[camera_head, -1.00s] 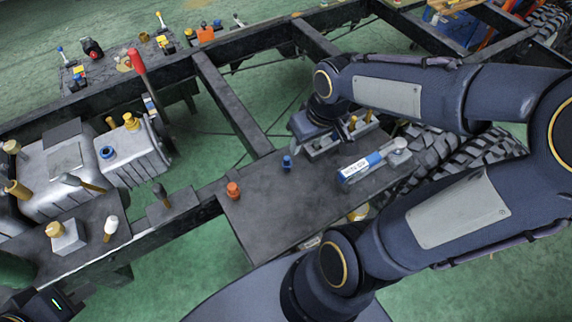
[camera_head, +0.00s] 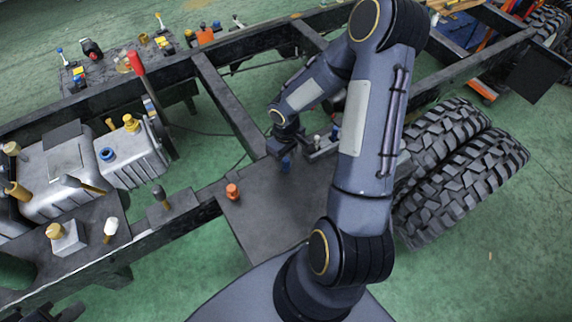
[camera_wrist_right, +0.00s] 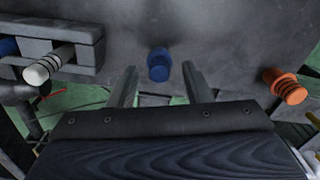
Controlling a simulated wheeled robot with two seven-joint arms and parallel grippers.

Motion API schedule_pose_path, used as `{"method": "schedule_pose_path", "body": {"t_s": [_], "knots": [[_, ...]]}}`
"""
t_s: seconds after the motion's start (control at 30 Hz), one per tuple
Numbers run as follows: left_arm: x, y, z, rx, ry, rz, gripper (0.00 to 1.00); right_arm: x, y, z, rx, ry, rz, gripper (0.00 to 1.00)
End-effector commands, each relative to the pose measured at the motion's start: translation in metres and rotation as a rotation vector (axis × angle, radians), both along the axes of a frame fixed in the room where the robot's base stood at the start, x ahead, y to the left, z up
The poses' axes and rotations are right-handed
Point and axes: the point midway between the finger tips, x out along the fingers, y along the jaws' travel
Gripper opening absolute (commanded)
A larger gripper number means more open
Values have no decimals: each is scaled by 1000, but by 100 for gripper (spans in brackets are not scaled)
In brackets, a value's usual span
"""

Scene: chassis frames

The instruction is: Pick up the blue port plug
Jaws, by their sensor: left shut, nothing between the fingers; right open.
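The blue port plug (camera_head: 286,164) stands on the dark plate (camera_head: 262,222), partly hidden under my right gripper (camera_head: 282,150). In the right wrist view the blue port plug (camera_wrist_right: 159,66) shows between the two fingertips of my right gripper (camera_wrist_right: 161,87). Clear gaps show on both sides, so the fingers are open and do not hold it. My left gripper (camera_head: 62,312) shows only in part at the bottom left corner, away from the plate, shut and empty.
An orange plug (camera_head: 233,191) stands left of the blue one; it also shows in the right wrist view (camera_wrist_right: 287,87). A rack with a white plug (camera_wrist_right: 45,67) and another blue one (camera_wrist_right: 8,46) is on the other side. A tank (camera_head: 130,155) is further left.

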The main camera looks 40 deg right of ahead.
Motion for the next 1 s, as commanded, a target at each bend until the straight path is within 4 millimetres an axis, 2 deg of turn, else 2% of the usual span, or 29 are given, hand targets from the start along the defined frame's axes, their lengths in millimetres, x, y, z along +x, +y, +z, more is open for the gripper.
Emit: {"method": "schedule_pose_path", "body": {"t_s": [0.13, 0.37, 0.73, 1.0], "knots": [[0, 0, 1, 0, 0, 0, 0, 0, 0, -14, 0, 0, 0, 45], [0, 0, 0, 0, 0, 0, 0, 0, -1, -16, -1, -1, -1, 45], [0, 0, 0, 0, 0, 0, 0, 0, 0, -16, -1, -1, 0, 0], [0, 0, 0, 0, 0, 0, 0, 0, -1, -15, -1, -1, 0, 0]]}}
